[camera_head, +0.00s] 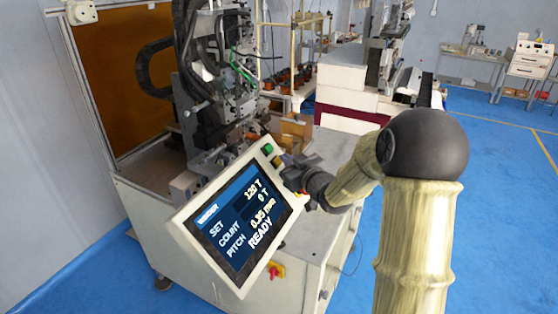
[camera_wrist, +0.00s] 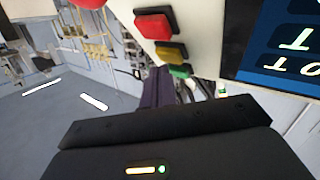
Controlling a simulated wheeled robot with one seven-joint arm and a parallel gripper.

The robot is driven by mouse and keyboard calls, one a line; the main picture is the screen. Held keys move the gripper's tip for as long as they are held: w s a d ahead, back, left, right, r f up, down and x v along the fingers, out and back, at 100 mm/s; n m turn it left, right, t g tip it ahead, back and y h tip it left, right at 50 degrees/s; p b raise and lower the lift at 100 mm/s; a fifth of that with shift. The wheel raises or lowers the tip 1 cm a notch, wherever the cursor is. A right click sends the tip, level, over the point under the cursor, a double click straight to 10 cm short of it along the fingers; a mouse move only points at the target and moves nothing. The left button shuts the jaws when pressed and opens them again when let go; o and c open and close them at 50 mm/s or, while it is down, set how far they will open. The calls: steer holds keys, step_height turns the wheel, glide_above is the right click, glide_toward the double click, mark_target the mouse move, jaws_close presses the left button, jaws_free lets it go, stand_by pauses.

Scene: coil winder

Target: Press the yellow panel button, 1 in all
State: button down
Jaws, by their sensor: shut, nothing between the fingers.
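The control panel (camera_head: 180,222) is a tilted pale box with a lit screen. Its yellow button (camera_wrist: 171,51) sits between a red button (camera_wrist: 155,23) and a green button (camera_wrist: 180,71) in the wrist view. In the head view the green button (camera_head: 267,149) shows at the panel's upper right corner, and my gripper covers much of the button row below it. My gripper (camera_head: 285,168) is shut and empty, close beside the panel's right edge. Its black body (camera_wrist: 160,135) fills the bottom of the wrist view. I cannot tell whether it touches a button.
The screen (camera_head: 243,222) reads READY, 120 T set and 0 T count. The winder head (camera_head: 215,75) stands behind the panel on a pale cabinet (camera_head: 150,215). A red and yellow switch (camera_head: 275,270) is on the cabinet front. Blue floor (camera_head: 495,200) is open at the right.

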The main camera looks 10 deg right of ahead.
steer(key=shift+s+d+r, duration=0.2)
steer(key=shift+s+d+r+p, duration=0.85)
steer(key=shift+d+r+p, duration=0.35)
steer(key=shift+r, duration=0.3)
steer(key=s+f+m+g+h, duration=0.2)
steer(key=s+f+g, duration=0.2)
steer(key=s, duration=0.5)
steer(key=s+f+m+g+h+b, duration=0.1)
steer(key=s+f+g, duration=0.3)
steer(key=s, duration=0.6)
steer(key=s+f+m+g+h+b, duration=0.1)
steer(key=s+f+m+g+h, duration=0.2)
steer(key=s, duration=0.6)
step_height(320, 180, down, 4)
steer(key=shift+s+a+r+g, duration=0.2)
steer(key=shift+a+g, duration=0.2)
steer(key=shift+g, duration=0.6)
steer(key=shift+w, duration=0.15)
